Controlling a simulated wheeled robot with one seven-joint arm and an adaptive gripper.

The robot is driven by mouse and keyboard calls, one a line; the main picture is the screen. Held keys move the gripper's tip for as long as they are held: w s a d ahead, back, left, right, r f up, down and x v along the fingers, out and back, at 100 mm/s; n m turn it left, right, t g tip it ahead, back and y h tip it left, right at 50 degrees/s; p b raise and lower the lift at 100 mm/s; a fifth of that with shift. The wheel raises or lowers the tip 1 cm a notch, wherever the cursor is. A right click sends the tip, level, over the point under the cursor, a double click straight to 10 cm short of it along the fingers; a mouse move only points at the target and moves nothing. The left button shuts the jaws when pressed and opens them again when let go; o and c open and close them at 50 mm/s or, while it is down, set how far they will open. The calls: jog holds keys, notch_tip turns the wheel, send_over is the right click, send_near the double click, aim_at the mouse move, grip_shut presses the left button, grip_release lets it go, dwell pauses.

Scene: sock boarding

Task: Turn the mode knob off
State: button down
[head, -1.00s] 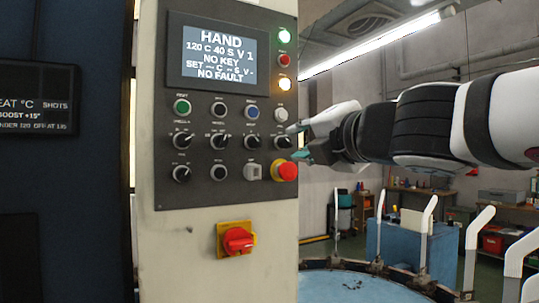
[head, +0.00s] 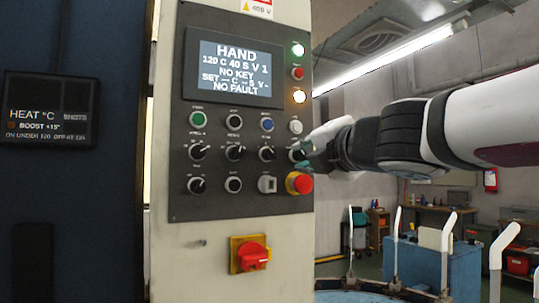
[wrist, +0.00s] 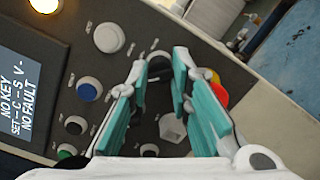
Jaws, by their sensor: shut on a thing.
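The control panel (head: 240,195) fills the middle of the head view, with rows of black knobs and coloured buttons. A black knob (head: 296,155) sits at the right end of the upper knob row; its label is too small to read. My gripper (head: 304,155) reaches it from the right and is shut on it. In the wrist view the black knob (wrist: 160,68) shows between the teal fingertips of my gripper (wrist: 160,74). The fingers partly hide the knob, and its pointer cannot be made out. The screen (head: 234,68) reads HAND, NO KEY and NO FAULT.
A red emergency button (head: 300,183) sits just below the gripped knob, close to my fingers. A white button (head: 295,127) sits just above it. A red rotary switch (head: 251,255) is on the cabinet below the panel. Open room lies right of the cabinet.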

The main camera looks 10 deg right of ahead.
jog(key=shift+m+p, duration=0.3)
jog(key=m+p, duration=0.3)
jog(key=m, duration=0.1)
jog(key=shift+r+g, duration=0.15)
jog(key=shift+g, duration=0.15)
jog(key=shift+m+y+p, duration=0.3)
jog(key=shift+m+p, duration=1)
jog(key=shift+m, duration=0.6)
jog(key=c, duration=1.7)
grip_release()
